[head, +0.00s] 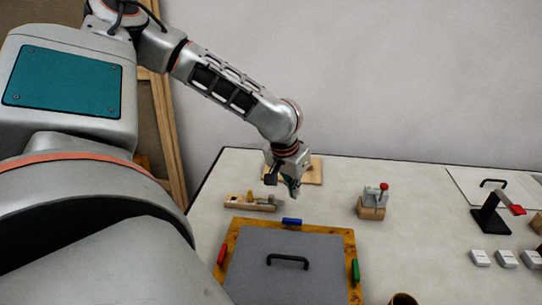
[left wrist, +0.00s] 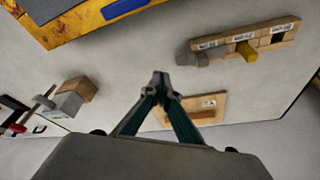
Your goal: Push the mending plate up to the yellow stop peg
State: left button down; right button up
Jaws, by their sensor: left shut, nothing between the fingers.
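A wooden strip (head: 232,203) lies on the table, left of my left gripper in the head view; in the left wrist view it is at the upper right (left wrist: 283,36), with several white labels. The yellow stop peg (left wrist: 246,51) stands out from its side, and also shows in the head view (head: 250,196). A grey piece (left wrist: 189,56) at the strip's end looks like the mending plate, apart from the peg; its outline is unclear. My left gripper (head: 292,193) is shut and empty, beside that end; its fingertips show in the left wrist view (left wrist: 161,88). My right gripper is not in view.
A wood-framed grey panel (head: 290,252) with a black handle lies in front, with blue, red and green pieces on its frame. A wooden board (head: 314,173) lies behind the gripper. A block with a red-topped clamp (head: 373,202) stands right, with clear table around it.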

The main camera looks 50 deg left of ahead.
aim_at(290, 208)
pick_arm(q)
jog(key=shift+f+b, duration=1.75)
jog(key=shift+f, duration=0.75)
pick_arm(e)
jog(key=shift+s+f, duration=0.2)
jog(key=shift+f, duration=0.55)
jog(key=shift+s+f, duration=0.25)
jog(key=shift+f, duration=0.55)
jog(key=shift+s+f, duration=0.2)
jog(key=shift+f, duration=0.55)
pick_arm(q)
jog(key=shift+a+r, duration=0.1)
jog(key=shift+r, duration=0.05)
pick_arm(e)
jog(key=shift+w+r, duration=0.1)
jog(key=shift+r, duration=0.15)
pick_arm(q)
jog(key=shift+s+a+p, duration=0.6)
jog(key=shift+s+a, duration=0.1)
jog(key=shift+a, duration=0.05)
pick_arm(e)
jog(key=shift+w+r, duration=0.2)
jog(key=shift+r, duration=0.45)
pick_arm(q)
jog(key=shift+w+d, duration=0.3)
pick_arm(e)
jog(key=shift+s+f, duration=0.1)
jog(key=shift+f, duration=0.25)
